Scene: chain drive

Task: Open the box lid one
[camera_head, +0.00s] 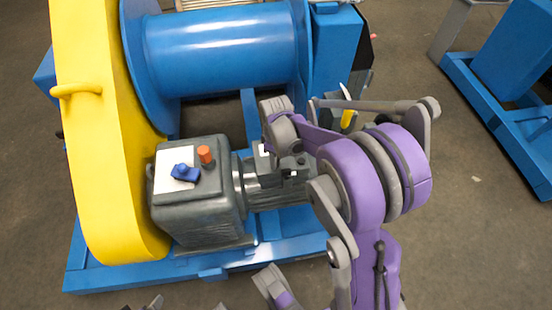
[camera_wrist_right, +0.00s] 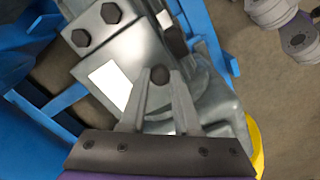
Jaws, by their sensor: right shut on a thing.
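A small grey box (camera_head: 262,166), which looks like the motor's terminal box, sits between the gearbox and my right arm in the head view. My right gripper (camera_head: 287,168) is at this box, and the arm partly hides it. In the right wrist view, my right gripper's (camera_wrist_right: 160,82) two fingers converge on a small dark round knob (camera_wrist_right: 160,75) and are shut on it. Behind it is a grey metal surface (camera_wrist_right: 140,50) with dark hex bolts and a white patch. I cannot tell whether the lid is raised. Only unclear grey parts, possibly my left gripper (camera_head: 155,302), show at the bottom edge.
A grey gearbox (camera_head: 196,215) with an orange cap and a blue part on top stands left of the box. A yellow chain guard (camera_head: 100,140) rises at left. A blue drum (camera_head: 225,50) is behind, on a blue frame (camera_head: 130,278).

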